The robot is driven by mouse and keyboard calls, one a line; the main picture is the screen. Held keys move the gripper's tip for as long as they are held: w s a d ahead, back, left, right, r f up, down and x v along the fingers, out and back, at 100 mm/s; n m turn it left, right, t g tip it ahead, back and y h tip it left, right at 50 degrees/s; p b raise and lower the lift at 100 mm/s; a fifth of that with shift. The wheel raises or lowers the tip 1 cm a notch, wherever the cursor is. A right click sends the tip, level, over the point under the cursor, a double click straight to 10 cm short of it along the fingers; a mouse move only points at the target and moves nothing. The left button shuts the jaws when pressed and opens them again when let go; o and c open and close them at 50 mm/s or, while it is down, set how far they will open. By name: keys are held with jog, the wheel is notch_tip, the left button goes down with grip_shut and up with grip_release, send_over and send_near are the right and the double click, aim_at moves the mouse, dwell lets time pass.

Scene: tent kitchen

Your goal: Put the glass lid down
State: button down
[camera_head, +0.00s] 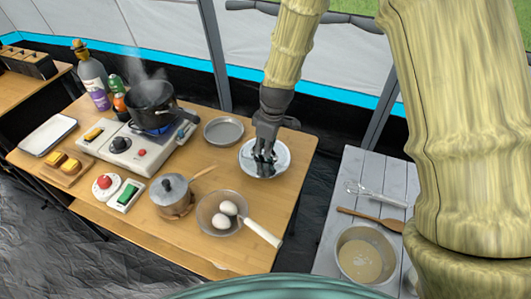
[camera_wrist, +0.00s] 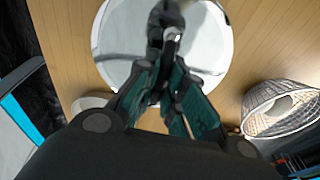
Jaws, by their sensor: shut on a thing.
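The glass lid (camera_head: 279,154) is a pale, round, see-through disc over the right part of the wooden table. In the wrist view the lid (camera_wrist: 212,50) lies beyond my fingers, with its dark knob between the fingertips. My gripper (camera_head: 264,160) points down over the middle of the lid and is shut on its knob; the fingers also show in the wrist view (camera_wrist: 167,45). The lid looks level and very close to the tabletop. I cannot tell whether its rim touches the wood. My fingers hide part of its middle.
On the wooden table (camera_head: 265,205) stand a grey pan (camera_head: 224,129), a steaming black pot (camera_head: 150,101) on a stove (camera_head: 140,147), a small lidded pot (camera_head: 172,192) and a strainer with eggs (camera_head: 210,220). A grey side table (camera_head: 345,182) is at right. Bare wood lies in front of the lid.

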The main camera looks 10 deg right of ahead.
jog(key=shift+f, duration=1.65)
jog(key=shift+f, duration=0.1)
jog(key=c, duration=1.5)
grip_release()
jog(key=shift+s+d+r+b, duration=0.2)
jog(key=shift+d+r+b, duration=0.1)
jog(key=shift+r, duration=1.7)
jog(key=shift+s+d+r+b, duration=0.15)
jog(key=shift+d+r+b, duration=0.15)
jog(key=shift+r, duration=1.75)
jog(key=shift+s+d+r+b, duration=0.2)
jog(key=shift+r+b, duration=0.15)
jog(key=shift+r, duration=1.65)
